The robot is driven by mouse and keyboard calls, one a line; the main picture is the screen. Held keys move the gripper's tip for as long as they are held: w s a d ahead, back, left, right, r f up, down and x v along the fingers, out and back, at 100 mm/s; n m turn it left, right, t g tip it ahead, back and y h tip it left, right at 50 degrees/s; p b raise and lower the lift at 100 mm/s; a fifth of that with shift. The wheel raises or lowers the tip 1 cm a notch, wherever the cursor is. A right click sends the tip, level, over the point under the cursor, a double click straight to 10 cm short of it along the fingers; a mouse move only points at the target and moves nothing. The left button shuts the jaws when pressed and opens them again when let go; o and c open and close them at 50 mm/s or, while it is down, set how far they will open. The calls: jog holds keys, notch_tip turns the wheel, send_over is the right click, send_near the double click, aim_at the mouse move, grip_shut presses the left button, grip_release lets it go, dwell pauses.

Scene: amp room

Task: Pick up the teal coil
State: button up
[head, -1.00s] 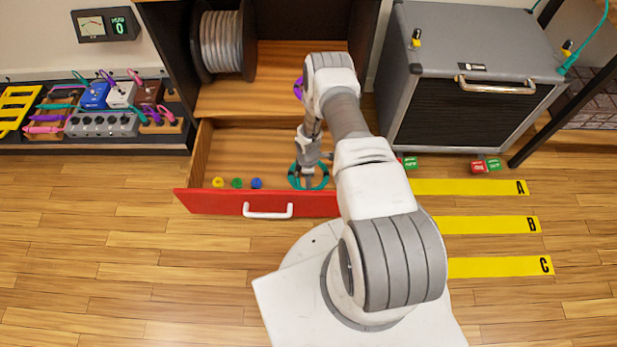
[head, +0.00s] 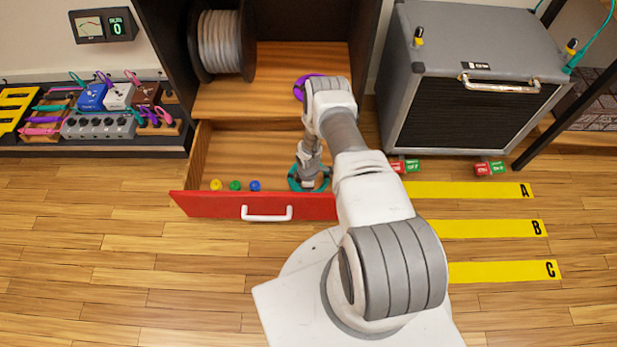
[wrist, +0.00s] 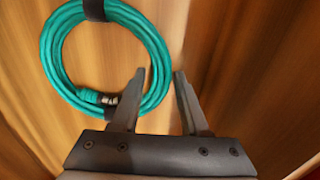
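The teal coil (wrist: 52,62) is a round loop of cable with dark straps and a metal plug, lying flat in the open drawer. In the head view the teal coil (head: 294,180) is at the drawer's right part, partly hidden by my arm. My gripper (wrist: 158,75) is open, its two fingers apart. In the wrist view the left finger overlaps the coil's right rim, and the right finger is over bare wood. I cannot tell how far the fingertips are above the coil. In the head view my gripper (head: 308,184) is over the coil.
The drawer has a red front (head: 215,206) with a white handle (head: 267,213). Small yellow (head: 216,185), green (head: 235,185) and blue (head: 255,185) pieces lie at its left. A purple coil (head: 299,88) is on the shelf behind. An amp (head: 465,110) stands to the right.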

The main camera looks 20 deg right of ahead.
grip_shut()
notch_tip(320, 180, up, 10)
jog(key=p, duration=0.4)
